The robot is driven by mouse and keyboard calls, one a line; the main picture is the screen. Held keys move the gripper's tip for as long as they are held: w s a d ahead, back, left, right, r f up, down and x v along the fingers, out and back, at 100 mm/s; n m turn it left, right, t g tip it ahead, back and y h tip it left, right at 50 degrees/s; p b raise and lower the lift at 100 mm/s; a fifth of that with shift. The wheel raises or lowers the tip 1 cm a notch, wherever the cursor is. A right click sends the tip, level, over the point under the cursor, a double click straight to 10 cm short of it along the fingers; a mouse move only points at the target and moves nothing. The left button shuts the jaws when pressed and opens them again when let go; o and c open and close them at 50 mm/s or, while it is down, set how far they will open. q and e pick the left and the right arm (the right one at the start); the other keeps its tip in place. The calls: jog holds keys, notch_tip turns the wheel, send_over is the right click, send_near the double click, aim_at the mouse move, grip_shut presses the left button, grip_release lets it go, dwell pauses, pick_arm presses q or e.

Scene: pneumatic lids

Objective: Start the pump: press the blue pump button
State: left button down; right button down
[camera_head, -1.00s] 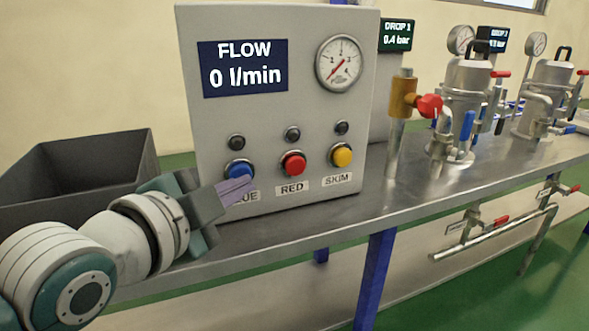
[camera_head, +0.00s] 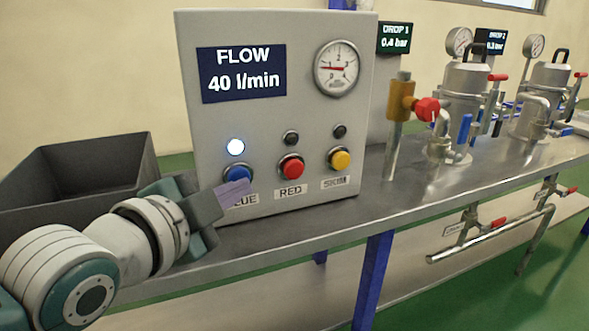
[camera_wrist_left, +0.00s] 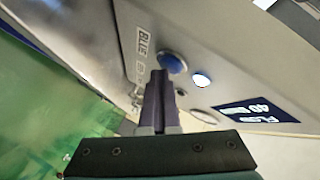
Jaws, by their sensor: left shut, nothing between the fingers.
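The blue pump button (camera_head: 238,173) is at the lower left of the grey control panel (camera_head: 300,215). It also shows in the left wrist view (camera_wrist_left: 172,62). The lamp (camera_head: 236,147) above it is lit white. The flow display (camera_head: 243,73) reads 40 l/min. My left gripper (camera_head: 236,192) is shut and empty, its tips at the lower edge of the blue button; I cannot tell whether they touch it. In the left wrist view the shut fingers (camera_wrist_left: 160,85) point at the button. My right gripper is not in view.
The red button (camera_head: 291,167) and yellow button (camera_head: 340,160) sit to the right, their lamps dark. A pressure gauge (camera_head: 338,68) is above. A dark bin (camera_head: 90,165) stands at the left. Filter housings and valves stand along the steel bench (camera_head: 420,200) to the right.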

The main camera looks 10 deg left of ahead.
pick_arm(q)
jog(key=shift+s+r, duration=0.1)
jog(key=shift+s, duration=0.05)
jog(key=shift+s+d+r+p, duration=0.1)
jog(key=shift+s+d+p, duration=0.1)
jog(key=shift+p, duration=0.15)
jog(key=s+d, duration=0.1)
jog(key=s+d+p, duration=0.1)
jog(key=s, duration=0.1)
jog(key=s+d+p, duration=0.1)
jog(key=shift+s, duration=0.2)
dwell(1.1)
